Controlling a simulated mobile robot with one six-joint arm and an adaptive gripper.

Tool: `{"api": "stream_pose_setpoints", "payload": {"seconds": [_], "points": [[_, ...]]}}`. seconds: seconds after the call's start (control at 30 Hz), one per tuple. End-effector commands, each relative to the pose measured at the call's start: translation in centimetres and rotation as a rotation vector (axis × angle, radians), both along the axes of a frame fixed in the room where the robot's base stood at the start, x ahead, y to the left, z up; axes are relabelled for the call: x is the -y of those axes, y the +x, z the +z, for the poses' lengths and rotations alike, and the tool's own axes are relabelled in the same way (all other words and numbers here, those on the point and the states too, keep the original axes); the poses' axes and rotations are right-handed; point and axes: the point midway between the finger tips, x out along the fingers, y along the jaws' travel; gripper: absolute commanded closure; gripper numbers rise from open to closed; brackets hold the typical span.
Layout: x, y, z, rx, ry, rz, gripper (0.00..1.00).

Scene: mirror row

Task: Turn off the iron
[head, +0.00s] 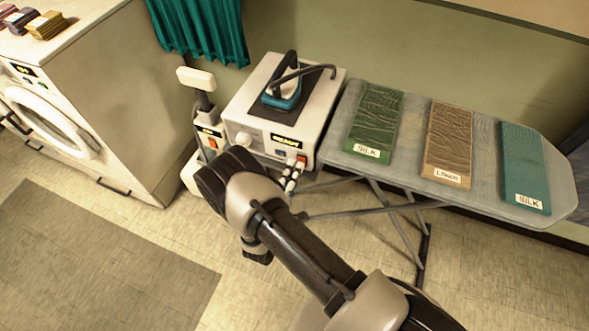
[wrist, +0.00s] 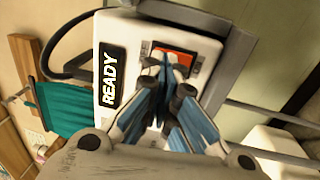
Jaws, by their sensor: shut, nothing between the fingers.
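The iron (head: 281,92), teal with a dark handle, rests on a dark pad on top of the white iron station (head: 325,88). The station's front has a black display reading "READY" (head: 285,140), also in the wrist view (wrist: 110,78), a round knob (head: 244,139) and an orange-red switch (head: 302,161). In the wrist view the switch (wrist: 188,63) is partly hidden behind my fingertips. My gripper (head: 294,170) is shut and empty, its tips right at the switch (wrist: 172,70). I cannot tell whether they touch it, nor which way the switch is set.
An ironing board (head: 412,165) with green, brown and teal cloths labelled silk, linen and silk extends to the right. A white upright device (head: 210,135) with its own orange switch stands just left of the station. A washing machine (head: 110,110) is further left. Open floor lies in front.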

Motion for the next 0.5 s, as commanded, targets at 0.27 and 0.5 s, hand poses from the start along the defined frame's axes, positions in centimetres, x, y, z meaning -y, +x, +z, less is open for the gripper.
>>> {"api": "stream_pose_setpoints", "payload": {"seconds": [0.27, 0.5], "points": [[0.18, 0.51, 0.12, 0.000, -0.001, 0.000, 1.00], [0.26, 0.72, 0.47, -0.019, 0.008, -0.001, 1.00]]}}
